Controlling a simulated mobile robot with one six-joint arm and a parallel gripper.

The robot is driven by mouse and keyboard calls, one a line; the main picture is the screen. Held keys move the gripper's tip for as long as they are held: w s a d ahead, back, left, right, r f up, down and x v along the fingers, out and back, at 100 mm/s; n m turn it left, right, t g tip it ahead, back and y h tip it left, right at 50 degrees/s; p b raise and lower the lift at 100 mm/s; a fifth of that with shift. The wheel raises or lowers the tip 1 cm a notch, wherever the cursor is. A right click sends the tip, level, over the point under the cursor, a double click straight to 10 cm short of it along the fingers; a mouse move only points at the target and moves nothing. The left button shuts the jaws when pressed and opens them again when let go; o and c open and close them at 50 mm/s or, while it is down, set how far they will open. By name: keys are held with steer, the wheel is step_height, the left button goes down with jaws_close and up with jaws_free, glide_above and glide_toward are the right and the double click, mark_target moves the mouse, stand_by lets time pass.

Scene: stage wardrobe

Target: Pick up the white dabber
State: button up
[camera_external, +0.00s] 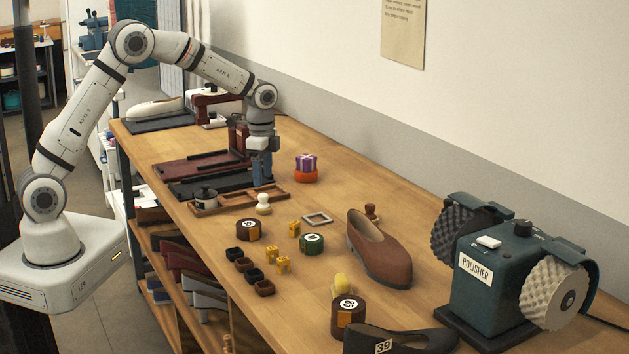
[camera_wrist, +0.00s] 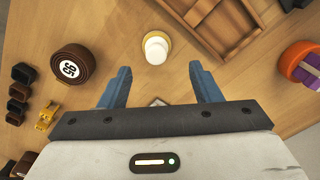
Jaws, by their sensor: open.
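The white dabber (camera_external: 263,203) stands upright on the bench just in front of the wooden tray (camera_external: 280,191). It has a pale rounded top and a yellowish base. In the wrist view the white dabber (camera_wrist: 156,47) is beyond my fingertips, roughly centred between them. My gripper (camera_external: 261,172) points down above the bench, behind the dabber in the external view. Its blue fingers are apart and empty, and they also show in the wrist view (camera_wrist: 161,80). Nothing touches the dabber.
A brown numbered roll (camera_external: 248,229), a yellow block (camera_external: 294,229) and a small square frame (camera_external: 317,219) lie nearby. An orange tin (camera_external: 306,175) with a purple box stands to the right. The tray (camera_wrist: 222,45) is close to the dabber. A brown shoe (camera_external: 378,250) stands farther right.

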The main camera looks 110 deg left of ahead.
mark_target(263, 197)
steer(key=f, duration=0.2)
steer(key=f+p, duration=0.1)
steer(key=f, duration=0.4)
steer(key=shift+d+f+p, duration=0.1)
steer(key=shift+d+p, duration=0.15)
steer(key=shift+p, duration=0.05)
steer(key=shift+c, duration=0.4)
steer(key=c, duration=1)
